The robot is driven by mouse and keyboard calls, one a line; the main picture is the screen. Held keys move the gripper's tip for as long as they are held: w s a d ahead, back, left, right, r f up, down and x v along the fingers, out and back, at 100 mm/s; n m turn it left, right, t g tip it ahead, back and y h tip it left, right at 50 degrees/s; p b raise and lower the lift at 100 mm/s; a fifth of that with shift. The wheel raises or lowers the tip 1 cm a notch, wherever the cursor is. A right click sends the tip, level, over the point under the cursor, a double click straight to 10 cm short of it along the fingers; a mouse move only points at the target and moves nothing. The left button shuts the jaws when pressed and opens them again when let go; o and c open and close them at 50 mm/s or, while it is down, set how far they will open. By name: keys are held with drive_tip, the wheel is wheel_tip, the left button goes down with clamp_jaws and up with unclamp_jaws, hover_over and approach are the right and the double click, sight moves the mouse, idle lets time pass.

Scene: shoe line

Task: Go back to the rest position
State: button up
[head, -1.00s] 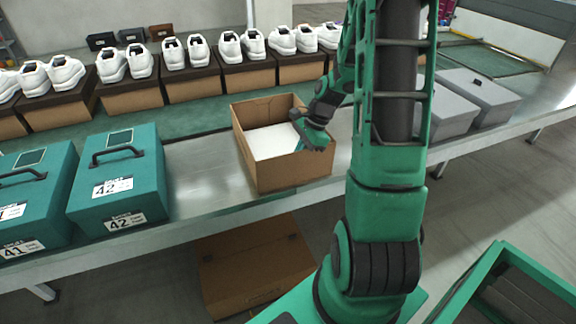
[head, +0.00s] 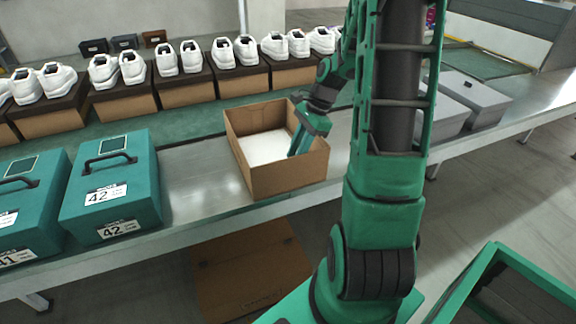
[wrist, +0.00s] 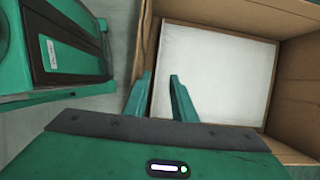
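My gripper (head: 298,152) is over the open cardboard box (head: 240,158) on the metal bench, at the box's right side in the head view. In the wrist view my gripper (wrist: 160,78) shows two green fingers, parted, with nothing between them. The cardboard box (wrist: 290,88) fills the right of the wrist view. A flat white thing (head: 264,150) lies in the box and also shows in the wrist view (wrist: 215,70). Whether the fingertips touch it I cannot tell.
Teal cases marked 42 (head: 113,185) and 41 (head: 25,205) stand left of the box. Grey boxes (head: 470,98) stand at the right. White shoes (head: 118,70) on brown boxes line the back. A brown carton (head: 250,270) is below the bench.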

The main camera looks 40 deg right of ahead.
drive_tip(key=shift+v, duration=2.25)
drive_tip(key=shift+w, duration=0.1)
drive_tip(key=s+a+r+n+h, duration=0.2)
drive_tip(key=s+n, duration=0.5)
drive_tip(key=s, duration=0.4)
drive_tip(key=s+a+r+n+g+h, duration=0.1)
drive_tip(key=s+a+r+n, duration=0.4)
drive_tip(key=s, duration=0.5)
drive_tip(key=n+h, duration=0.1)
drive_tip(key=n, duration=0.1)
drive_tip(key=shift+s+n, duration=0.4)
drive_tip(key=shift+d, duration=0.1)
